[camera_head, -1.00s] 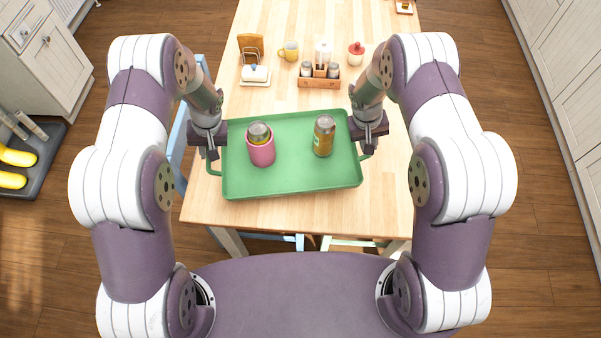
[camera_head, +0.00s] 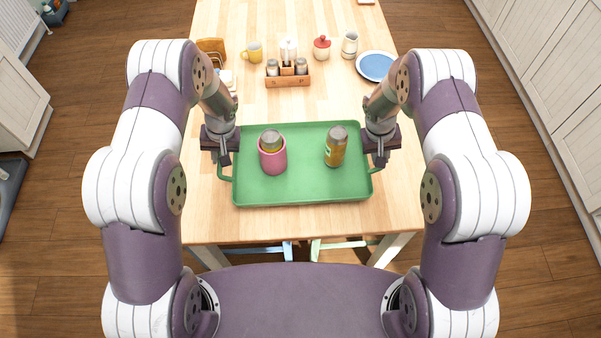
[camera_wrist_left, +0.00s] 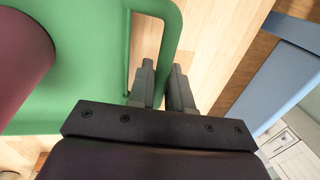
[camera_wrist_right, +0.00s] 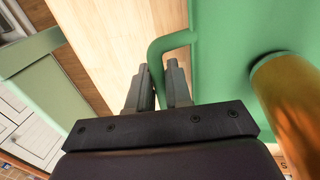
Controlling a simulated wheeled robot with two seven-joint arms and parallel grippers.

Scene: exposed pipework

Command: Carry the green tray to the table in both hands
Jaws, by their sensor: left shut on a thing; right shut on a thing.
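The green tray (camera_head: 300,192) is over the near part of the wooden table (camera_head: 215,228), and it looks level. I cannot tell whether it touches the tabletop. A pink cup (camera_head: 272,160) with a metal-topped jar in it stands on the tray's left half. An orange-brown jar (camera_head: 335,148) with a metal lid stands on its right half. My left gripper (camera_head: 224,158) is shut on the tray's left handle (camera_wrist_left: 172,45). My right gripper (camera_head: 380,160) is shut on its right handle (camera_wrist_right: 158,50). Both things on the tray are upright.
Beyond the tray stand a wooden condiment caddy (camera_head: 287,80), a yellow mug (camera_head: 252,52), a red-lidded pot (camera_head: 321,48), a white cup (camera_head: 349,44) and a blue plate (camera_head: 375,66). A toast rack (camera_head: 212,52) is at the back left. Stools (camera_head: 340,246) show under the near edge.

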